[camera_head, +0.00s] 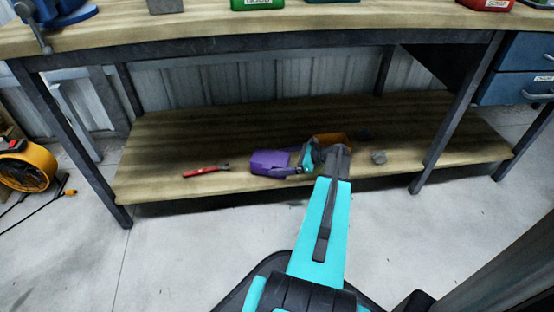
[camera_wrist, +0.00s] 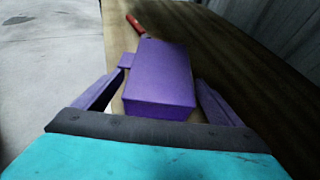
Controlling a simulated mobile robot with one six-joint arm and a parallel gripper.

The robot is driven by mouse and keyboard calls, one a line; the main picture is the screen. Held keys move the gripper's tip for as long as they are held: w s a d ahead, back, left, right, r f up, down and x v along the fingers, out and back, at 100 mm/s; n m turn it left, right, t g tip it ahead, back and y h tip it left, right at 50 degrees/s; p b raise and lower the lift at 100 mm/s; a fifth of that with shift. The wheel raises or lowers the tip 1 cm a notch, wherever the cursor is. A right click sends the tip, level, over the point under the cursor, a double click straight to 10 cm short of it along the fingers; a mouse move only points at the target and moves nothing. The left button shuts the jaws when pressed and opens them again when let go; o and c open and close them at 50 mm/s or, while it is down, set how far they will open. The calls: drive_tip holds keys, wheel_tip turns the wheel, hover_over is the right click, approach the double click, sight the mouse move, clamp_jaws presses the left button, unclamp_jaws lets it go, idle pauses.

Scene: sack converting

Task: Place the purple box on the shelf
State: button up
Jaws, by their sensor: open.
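The purple box (camera_head: 270,163) lies on the low wooden shelf (camera_head: 221,124) under the workbench, near the shelf's front edge. It also shows in the wrist view (camera_wrist: 162,75), with a small tab on its left side. My gripper (camera_head: 289,170) is just to the right of the box in the head view. In the wrist view its two fingers (camera_wrist: 160,97) stand open on either side of the near end of the box, with gaps visible. The box rests on the shelf surface.
A red-handled tool (camera_head: 206,170) lies left of the box. An orange-brown container (camera_head: 331,139) stands behind my wrist, and a small grey object (camera_head: 378,157) lies to the right. The bench top (camera_head: 300,17) and legs frame the shelf.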

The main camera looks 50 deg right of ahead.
drive_tip(key=p+v, duration=0.4)
drive_tip(key=v, duration=0.5)
drive_tip(key=shift+s+d+r, duration=0.15)
drive_tip(key=shift+s+r, duration=0.05)
drive_tip(key=shift+s, duration=0.05)
idle(0.4)
